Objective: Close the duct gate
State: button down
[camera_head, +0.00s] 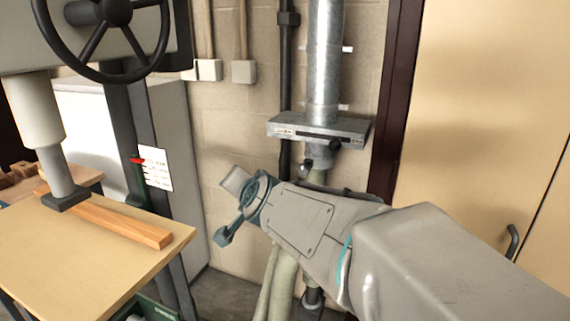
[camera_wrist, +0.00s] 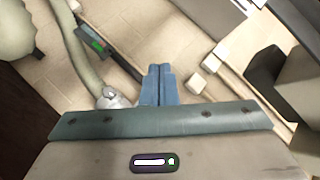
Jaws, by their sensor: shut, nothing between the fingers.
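The duct gate (camera_head: 290,129) is a flat grey metal housing across the upright silver duct (camera_head: 325,60) on the wall. It has a small label and a dark knob (camera_head: 335,144) on its front. I cannot tell how far its slide is in. My gripper (camera_head: 232,178) is below and left of the gate, apart from it, pointing up-left toward the wall. In the wrist view its two blue-grey fingers (camera_wrist: 158,80) are together and empty. My arm hides part of the hose below the gate.
A drill press with a black handwheel (camera_head: 100,40) and a wooden table (camera_head: 110,225) bearing a plank (camera_head: 105,217) stands at left. White wall boxes (camera_head: 244,71) sit left of a dark pipe (camera_head: 287,80). A beige door (camera_head: 480,110) is at right.

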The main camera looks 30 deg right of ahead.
aim_at(337, 142)
jog(key=s+d+r+m+g+h+b, duration=0.1)
jog(key=d+m+g+h+b, duration=0.2)
jog(key=d+m+h, duration=0.55)
jog(key=s+d+r+m+g+h+b, duration=0.15)
jog(key=d+m+h+b, duration=0.35)
jog(key=d+m, duration=0.65)
jog(key=w+d+f+h, duration=0.1)
jog(key=w+d, duration=0.7)
jog(key=shift+d+n+g+p, duration=0.2)
jog(key=shift+n+g+p, duration=0.15)
jog(key=shift+n+p, duration=0.05)
